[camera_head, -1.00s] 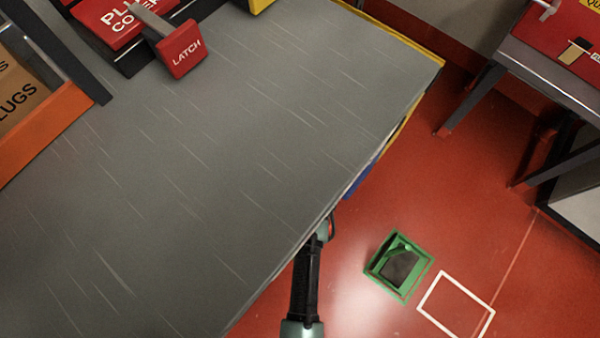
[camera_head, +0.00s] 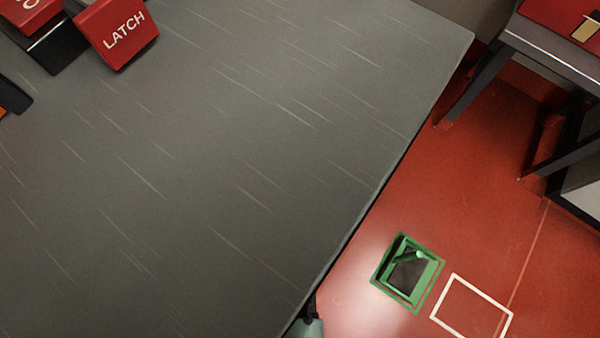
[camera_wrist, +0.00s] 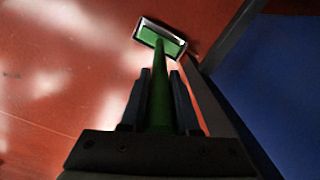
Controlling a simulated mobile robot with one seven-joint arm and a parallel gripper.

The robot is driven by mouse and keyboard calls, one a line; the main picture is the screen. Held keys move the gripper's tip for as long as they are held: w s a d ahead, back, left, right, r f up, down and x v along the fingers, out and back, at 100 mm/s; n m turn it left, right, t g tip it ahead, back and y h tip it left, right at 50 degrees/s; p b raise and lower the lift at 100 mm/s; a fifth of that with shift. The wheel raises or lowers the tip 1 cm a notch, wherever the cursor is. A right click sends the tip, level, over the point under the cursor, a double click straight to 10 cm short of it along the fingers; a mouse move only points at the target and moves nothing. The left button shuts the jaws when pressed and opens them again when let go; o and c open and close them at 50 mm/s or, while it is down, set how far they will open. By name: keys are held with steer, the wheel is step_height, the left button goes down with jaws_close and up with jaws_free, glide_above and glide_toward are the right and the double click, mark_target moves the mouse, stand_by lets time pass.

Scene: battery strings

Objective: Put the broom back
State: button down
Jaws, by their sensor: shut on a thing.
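My gripper (camera_wrist: 160,100) is shut on the green handle of the broom (camera_wrist: 159,75) in the wrist view. The handle runs away from me between the two dark fingers to a green rectangular head (camera_wrist: 160,38) with a pale and dark rim, low over or on the red floor; I cannot tell whether it touches. In the head view the broom and my gripper are hidden behind the bench edge. A green square floor outline (camera_head: 376,279) holds a green and dark dustpan-like object. An empty white square outline (camera_head: 442,319) is just to its right.
The grey bench top (camera_head: 230,190) fills most of the head view, with a red LATCH block (camera_head: 118,35) at upper left. A second table's legs (camera_head: 470,85) stand at right. In the wrist view a blue panel (camera_wrist: 265,90) is close on the right. Red floor is open on the left.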

steer(key=shift+w+f, duration=0.1)
steer(key=shift+f, duration=0.15)
steer(key=c, duration=0.6)
jaws_free()
steer(key=shift+c, duration=0.2)
step_height(320, 180, up, 12)
steer(key=p, duration=0.6)
steer(key=shift+d, duration=0.15)
